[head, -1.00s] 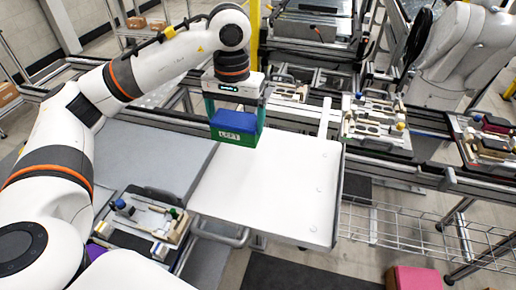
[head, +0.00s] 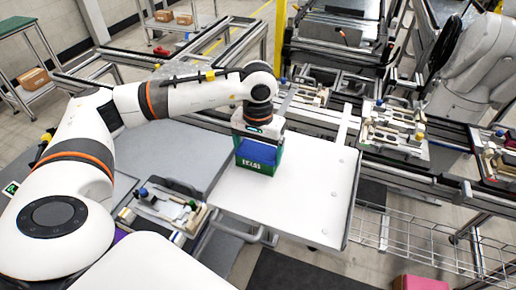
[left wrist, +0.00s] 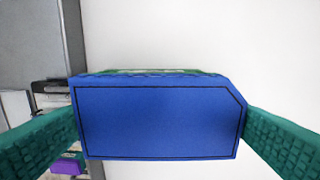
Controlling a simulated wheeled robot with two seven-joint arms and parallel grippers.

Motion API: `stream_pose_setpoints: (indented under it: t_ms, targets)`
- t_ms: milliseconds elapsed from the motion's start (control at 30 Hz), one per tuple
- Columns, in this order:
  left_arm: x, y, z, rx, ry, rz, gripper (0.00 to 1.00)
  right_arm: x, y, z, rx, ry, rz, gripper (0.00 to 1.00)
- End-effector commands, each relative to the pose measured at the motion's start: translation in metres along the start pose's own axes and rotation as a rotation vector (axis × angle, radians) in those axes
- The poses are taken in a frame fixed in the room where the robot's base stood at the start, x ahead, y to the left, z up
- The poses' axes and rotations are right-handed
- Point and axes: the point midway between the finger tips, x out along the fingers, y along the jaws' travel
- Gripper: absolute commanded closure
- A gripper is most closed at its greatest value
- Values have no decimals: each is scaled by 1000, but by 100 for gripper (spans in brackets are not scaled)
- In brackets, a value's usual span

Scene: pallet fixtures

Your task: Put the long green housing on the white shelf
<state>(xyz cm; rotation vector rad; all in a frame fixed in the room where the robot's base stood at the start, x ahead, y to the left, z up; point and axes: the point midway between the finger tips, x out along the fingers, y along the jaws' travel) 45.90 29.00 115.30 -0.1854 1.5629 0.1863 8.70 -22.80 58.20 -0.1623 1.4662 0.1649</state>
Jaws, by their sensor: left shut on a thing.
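The long green housing (head: 256,167) has a blue top and a pale label on its front. My left gripper (head: 258,146) is shut on it from above, with green fingers at its two ends. In the left wrist view the housing's blue top (left wrist: 158,122) fills the space between the fingers. The white shelf (head: 303,200) lies beneath and around the housing in the head view. I cannot tell whether the housing's underside touches the shelf. My right gripper is not in view.
A fixture tray with small parts (head: 163,211) stands left of the shelf, over a grey surface. More fixture trays (head: 395,128) sit on the rails at the right. A wire basket (head: 425,240) hangs right of the shelf. The shelf's right and front parts are bare.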

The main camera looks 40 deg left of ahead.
Motion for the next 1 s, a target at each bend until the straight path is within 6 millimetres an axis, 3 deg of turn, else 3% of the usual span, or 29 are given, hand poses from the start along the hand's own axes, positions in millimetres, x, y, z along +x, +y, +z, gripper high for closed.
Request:
stream_pose_setpoints:
  t_ms: [67, 367, 467, 800, 1000]
  targets:
    - [0, 0, 0, 0, 0, 0, 0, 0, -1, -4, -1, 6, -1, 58]
    - [-4, 0, 0, 0, 0, 0, 0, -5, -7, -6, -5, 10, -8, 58]
    - [-11, -1, 1, 1, -4, -3, 0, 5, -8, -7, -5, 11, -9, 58]
    - [-83, -1, 1, 2, -5, -4, 0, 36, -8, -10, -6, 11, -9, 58]
    - [-115, 0, 1, 0, -3, -1, 0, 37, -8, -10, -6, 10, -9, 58]
